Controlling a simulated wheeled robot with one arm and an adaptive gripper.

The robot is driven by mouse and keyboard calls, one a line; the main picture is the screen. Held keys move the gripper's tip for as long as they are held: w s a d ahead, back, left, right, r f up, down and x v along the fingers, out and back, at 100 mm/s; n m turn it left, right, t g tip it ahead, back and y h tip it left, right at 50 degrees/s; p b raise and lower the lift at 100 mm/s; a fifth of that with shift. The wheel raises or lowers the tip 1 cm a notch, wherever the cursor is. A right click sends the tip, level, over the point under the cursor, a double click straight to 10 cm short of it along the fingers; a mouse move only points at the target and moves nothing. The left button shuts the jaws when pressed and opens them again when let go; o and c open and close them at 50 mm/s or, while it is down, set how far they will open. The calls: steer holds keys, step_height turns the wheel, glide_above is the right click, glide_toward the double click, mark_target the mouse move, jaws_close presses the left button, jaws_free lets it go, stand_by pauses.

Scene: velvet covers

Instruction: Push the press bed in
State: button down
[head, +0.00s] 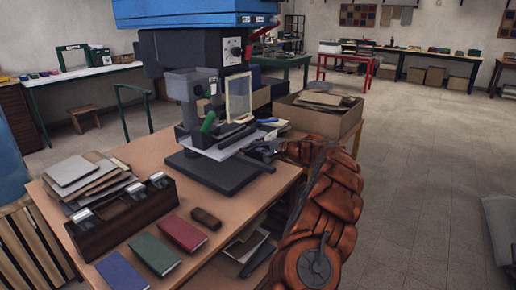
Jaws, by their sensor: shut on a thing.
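The press (192,88) is a dark machine with a grey head, standing on the wooden table. Its press bed (215,149) is a pale flat plate that sticks out at the front, above a dark base plate (222,174). A green-handled lever (208,122) stands over the bed, and a framed pale panel (238,97) is upright beside it. My gripper (256,149) reaches in from the right at the bed's right edge. It is shut on what appears to be the bed's edge; the fingertips are small and partly hidden.
A dark box with papers (120,212), several small books (183,232) and a brown block (206,218) lie on the table's near side. A cardboard box (325,115) stands behind my arm.

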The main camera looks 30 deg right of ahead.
mark_target(249, 144)
steer(key=w, duration=0.1)
steer(key=w+a, duration=0.1)
steer(key=w, duration=0.2)
steer(key=shift+a+r, duration=0.1)
steer(key=shift+a, duration=0.25)
steer(key=c, duration=1.5)
jaws_free()
steer(key=shift+w+a, duration=0.1)
steer(key=shift+w, duration=0.05)
steer(key=o, duration=0.3)
